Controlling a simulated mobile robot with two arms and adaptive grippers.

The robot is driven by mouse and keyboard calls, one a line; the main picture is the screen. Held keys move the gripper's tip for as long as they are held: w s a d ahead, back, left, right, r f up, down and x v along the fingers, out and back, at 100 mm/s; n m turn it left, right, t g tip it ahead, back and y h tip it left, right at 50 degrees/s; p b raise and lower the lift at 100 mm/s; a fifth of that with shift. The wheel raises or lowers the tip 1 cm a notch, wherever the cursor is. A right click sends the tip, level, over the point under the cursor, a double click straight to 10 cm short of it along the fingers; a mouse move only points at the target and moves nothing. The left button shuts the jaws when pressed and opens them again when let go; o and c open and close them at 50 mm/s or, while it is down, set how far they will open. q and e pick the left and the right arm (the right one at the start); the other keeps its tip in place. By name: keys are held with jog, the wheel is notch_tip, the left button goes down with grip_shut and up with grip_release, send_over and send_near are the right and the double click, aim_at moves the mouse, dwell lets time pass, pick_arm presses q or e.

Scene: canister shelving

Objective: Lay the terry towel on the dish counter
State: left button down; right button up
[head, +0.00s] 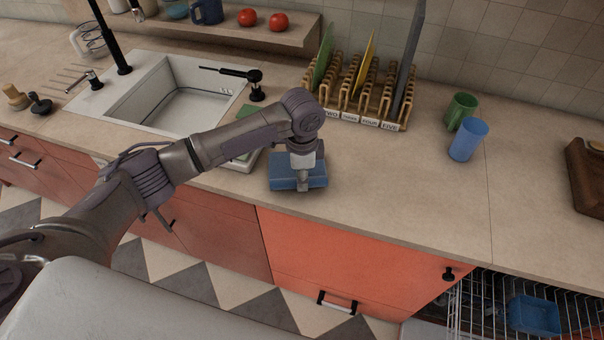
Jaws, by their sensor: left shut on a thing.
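The terry towel (283,172) is a blue folded block at the front edge of the dish counter (380,185), right of the sink. My left gripper (304,184) points down over it and is shut on it. The wrist hides part of the towel's top. I cannot tell whether the towel touches the counter or hangs just above it. My right gripper is not in view.
A white sink (180,100) with a black tap lies to the left. A wooden rack (365,100) with upright boards stands behind. A green cup (460,108) and a blue cup (467,140) stand to the right. An open wire dishwasher rack (480,315) is below right. The counter between is clear.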

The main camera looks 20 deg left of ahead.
pick_arm(q)
jog(key=shift+f, duration=0.15)
jog(key=c, duration=0.9)
grip_release()
jog(key=shift+f, duration=0.1)
jog(key=shift+c, duration=0.2)
notch_tip(320, 180, up, 12)
jog(key=b, duration=0.3)
